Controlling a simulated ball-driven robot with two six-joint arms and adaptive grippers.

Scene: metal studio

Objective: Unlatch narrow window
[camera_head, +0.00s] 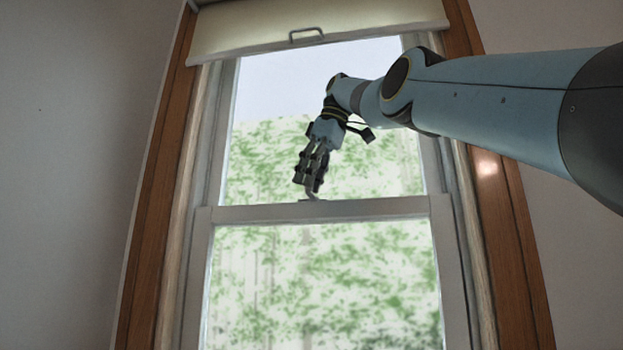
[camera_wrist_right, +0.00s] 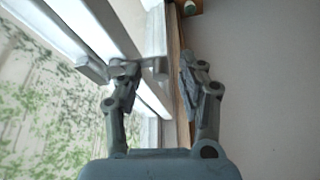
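The narrow window has a pale frame (camera_head: 385,208), with a horizontal rail across its middle. A small grey latch (camera_head: 312,196) sits on top of this rail, partly hidden by my gripper. My right gripper (camera_head: 308,186) reaches down to the latch from above, fingers low over the rail. In the right wrist view, my right gripper (camera_wrist_right: 157,75) has its fingers apart. The latch (camera_wrist_right: 124,69) shows at the left fingertip, close to or touching it; I cannot tell which. No object is clearly held between the fingers. My left gripper is out of view.
A cream roller blind (camera_head: 320,25) with a metal pull handle (camera_head: 306,36) covers the window's top. Brown wooden trim (camera_head: 155,190) borders both sides, with plain grey wall (camera_head: 75,150) beyond. Blurred greenery shows through the glass.

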